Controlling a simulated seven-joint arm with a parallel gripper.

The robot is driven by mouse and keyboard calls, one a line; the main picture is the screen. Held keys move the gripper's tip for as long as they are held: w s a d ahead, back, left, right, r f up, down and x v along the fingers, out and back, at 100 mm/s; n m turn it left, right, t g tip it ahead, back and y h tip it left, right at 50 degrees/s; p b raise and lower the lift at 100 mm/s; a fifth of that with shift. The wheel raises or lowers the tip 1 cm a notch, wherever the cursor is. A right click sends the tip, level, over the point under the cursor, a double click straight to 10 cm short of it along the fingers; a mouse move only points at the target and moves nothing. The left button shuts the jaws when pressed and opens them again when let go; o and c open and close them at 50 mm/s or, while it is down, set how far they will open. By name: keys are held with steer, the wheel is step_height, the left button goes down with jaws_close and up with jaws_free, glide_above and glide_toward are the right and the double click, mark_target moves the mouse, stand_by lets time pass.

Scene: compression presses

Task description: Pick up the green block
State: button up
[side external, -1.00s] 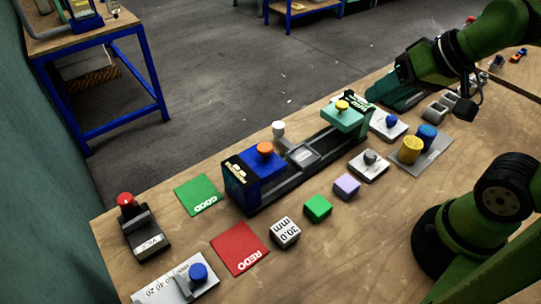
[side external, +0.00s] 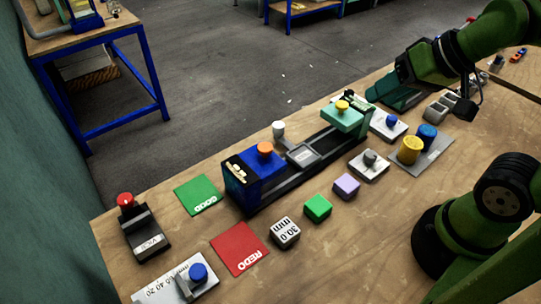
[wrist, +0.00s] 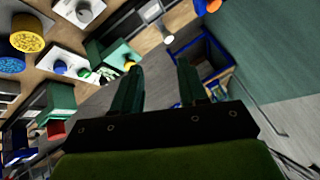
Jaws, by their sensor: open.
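The green block (side external: 318,208) sits on the wooden table in the side external view, between the white "30.0 mm" block (side external: 285,233) and the purple block (side external: 346,186). My gripper (side external: 381,97) is high at the upper right, well away from the green block. In the wrist view my gripper's two fingers (wrist: 162,88) are spread apart with nothing between them. I cannot make out the green block for certain in the wrist view.
The press (side external: 315,152) with blue and teal jaws stands behind the blocks. Yellow (side external: 410,150) and blue cylinders stand right.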

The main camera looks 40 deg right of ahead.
steer(key=o, duration=0.7)
steer(key=n+g+h, duration=0.1)
steer(key=n+g, duration=0.6)
steer(key=n, duration=1)
glide_above(319, 205)
step_height(319, 205, down, 7)
steer(key=n+h, duration=0.1)
steer(key=n, duration=0.4)
steer(key=f, duration=1.1)
steer(key=shift+d, duration=0.3)
steer(key=shift+a+f, duration=0.15)
steer(key=shift+f, duration=1.2)
steer(key=shift+a+f, duration=0.15)
steer(key=shift+f, duration=1.15)
